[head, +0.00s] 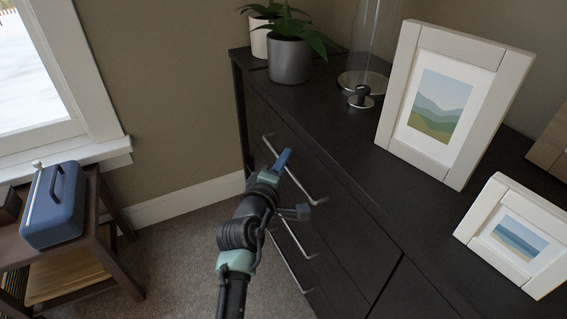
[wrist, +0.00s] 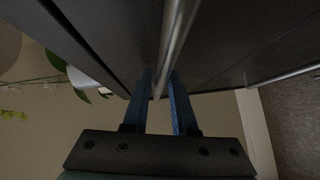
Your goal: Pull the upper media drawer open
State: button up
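The upper media drawer (head: 325,168) is the top front of a dark cabinet and looks flush with it. Its silver bar handle (head: 301,186) runs along the front in the head view. My gripper (head: 283,160) is at this handle, with one blue finger showing above it. In the wrist view the handle bar (wrist: 171,45) runs between the two blue fingers of my gripper (wrist: 160,85). A gap shows beside the bar, so the fingers look open around it. Whether either finger touches the bar is unclear.
Lower handles (head: 293,256) sit below, and one shows in the wrist view (wrist: 285,76). A grey plant pot (head: 289,62), a glass cylinder and picture frames (head: 455,100) stand on the cabinet top (head: 345,125). A side table with a blue box (head: 55,207) is at left. Carpet (head: 180,260) lies between.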

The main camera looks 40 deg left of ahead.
jog(key=shift+c, duration=0.3)
grip_shut()
dwell(1.1)
